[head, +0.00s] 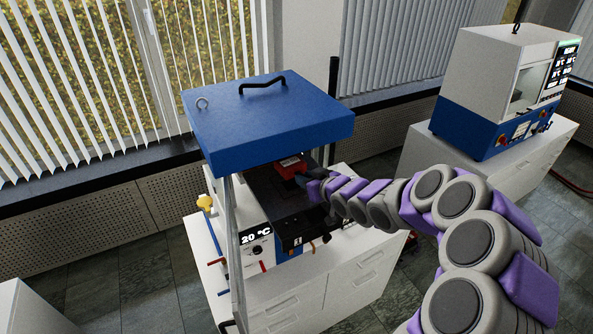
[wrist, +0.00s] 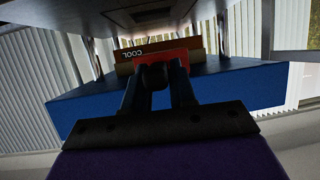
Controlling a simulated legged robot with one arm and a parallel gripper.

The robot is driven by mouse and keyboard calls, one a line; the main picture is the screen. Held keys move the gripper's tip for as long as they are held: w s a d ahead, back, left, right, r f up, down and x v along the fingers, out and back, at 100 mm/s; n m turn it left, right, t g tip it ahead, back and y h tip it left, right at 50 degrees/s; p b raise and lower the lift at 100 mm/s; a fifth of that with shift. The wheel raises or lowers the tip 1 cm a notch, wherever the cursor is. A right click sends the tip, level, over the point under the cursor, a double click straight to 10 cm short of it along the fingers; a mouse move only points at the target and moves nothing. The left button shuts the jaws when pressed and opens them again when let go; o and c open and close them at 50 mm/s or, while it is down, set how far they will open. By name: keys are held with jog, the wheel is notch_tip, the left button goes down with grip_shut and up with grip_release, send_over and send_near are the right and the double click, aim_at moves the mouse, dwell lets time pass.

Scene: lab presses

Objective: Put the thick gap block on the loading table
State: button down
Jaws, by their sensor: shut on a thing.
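In the head view my gripper (head: 312,186) reaches under the blue hood of the press from the right. A red block (head: 290,166) is at its tip, over a dark flat surface (head: 268,198) inside the press. In the wrist view my gripper (wrist: 156,76) is shut on a dark knob-like part in front of the red block (wrist: 180,57), which has COOL lettering beside it. I cannot tell for certain that this is the thick gap block. The fingers partly hide it. I cannot tell which surface is the loading table.
The blue hood (head: 265,118) is close above my gripper, and a clear upright panel (head: 236,250) stands at the press's left. A white cabinet (head: 340,285) carries the press. A second blue-and-white machine (head: 470,122) stands at the right. Floor is free between them.

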jog(key=shift+w+r, duration=0.15)
jog(key=shift+d+r, duration=0.1)
jog(key=shift+d, duration=0.4)
jog(key=shift+a+f, duration=0.35)
jog(key=shift+a, duration=0.05)
jog(key=shift+a+f+b, duration=0.25)
jog(key=shift+f+b, duration=0.25)
jog(key=shift+f, duration=0.15)
jog(key=shift+d+f+b, duration=0.3)
jog(key=shift+f+b, duration=0.05)
jog(key=shift+f, duration=0.4)
jog(key=shift+d+f+b, duration=0.25)
jog(key=shift+f+b, duration=0.1)
jog(key=shift+f, duration=0.45)
jog(key=shift+a, duration=0.4)
